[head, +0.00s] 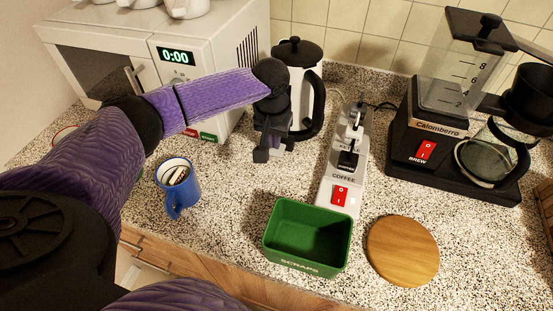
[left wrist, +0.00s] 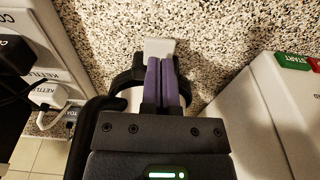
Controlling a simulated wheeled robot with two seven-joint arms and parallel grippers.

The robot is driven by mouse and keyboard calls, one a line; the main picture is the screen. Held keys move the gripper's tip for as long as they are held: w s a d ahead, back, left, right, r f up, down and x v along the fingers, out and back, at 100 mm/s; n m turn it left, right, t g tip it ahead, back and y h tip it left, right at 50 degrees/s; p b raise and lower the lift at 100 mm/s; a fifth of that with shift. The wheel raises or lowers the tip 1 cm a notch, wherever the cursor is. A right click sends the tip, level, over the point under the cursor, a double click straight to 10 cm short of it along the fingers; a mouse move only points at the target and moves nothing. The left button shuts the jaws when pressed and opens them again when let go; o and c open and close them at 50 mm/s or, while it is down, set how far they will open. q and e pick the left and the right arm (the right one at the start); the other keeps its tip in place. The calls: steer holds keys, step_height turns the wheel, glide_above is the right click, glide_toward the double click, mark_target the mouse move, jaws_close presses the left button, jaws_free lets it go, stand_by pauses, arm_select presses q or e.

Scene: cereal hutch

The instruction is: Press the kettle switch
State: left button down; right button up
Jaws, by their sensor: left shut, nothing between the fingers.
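The white kettle (head: 309,80) with a black lid and black handle stands at the back of the counter, beside the microwave. My left gripper (head: 263,154) is in front of it, pointing down, and hides part of the kettle's lower body. In the left wrist view my left gripper's purple fingers (left wrist: 167,62) are shut together and empty. Their tips are at a light grey tab (left wrist: 160,46) that looks like the kettle switch, at the kettle's base. I cannot tell whether they touch it or whether it is pressed down. My right gripper is not in view.
The white microwave (head: 215,60) is close on the left. A power strip (head: 341,170) with a red switch is to the right, then the coffee maker (head: 425,150). A blue mug (head: 182,196), green scraps bin (head: 270,238) and round wooden board (head: 402,250) are nearer.

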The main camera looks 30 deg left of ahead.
mark_target(275, 153)
arm_select(q)
steer(key=shift+f+b, duration=0.6)
steer(key=shift+f, duration=0.2)
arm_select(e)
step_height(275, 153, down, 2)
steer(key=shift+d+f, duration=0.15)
arm_select(q)
steer(key=shift+f+b, duration=0.35)
steer(key=shift+f, duration=0.45)
steer(key=s+r+p, duration=0.1)
steer(key=p, duration=0.2)
steer(key=s+p, duration=0.1)
steer(key=p, duration=0.2)
steer(key=shift+s+d+r, duration=0.3)
steer(key=shift+r, duration=0.1)
steer(key=shift+s+f, duration=0.1)
steer(key=shift+f, duration=0.2)
step_height(275, 153, up, 10)
steer(key=s+p, duration=0.1)
steer(key=p, duration=0.2)
steer(key=shift+d, duration=0.15)
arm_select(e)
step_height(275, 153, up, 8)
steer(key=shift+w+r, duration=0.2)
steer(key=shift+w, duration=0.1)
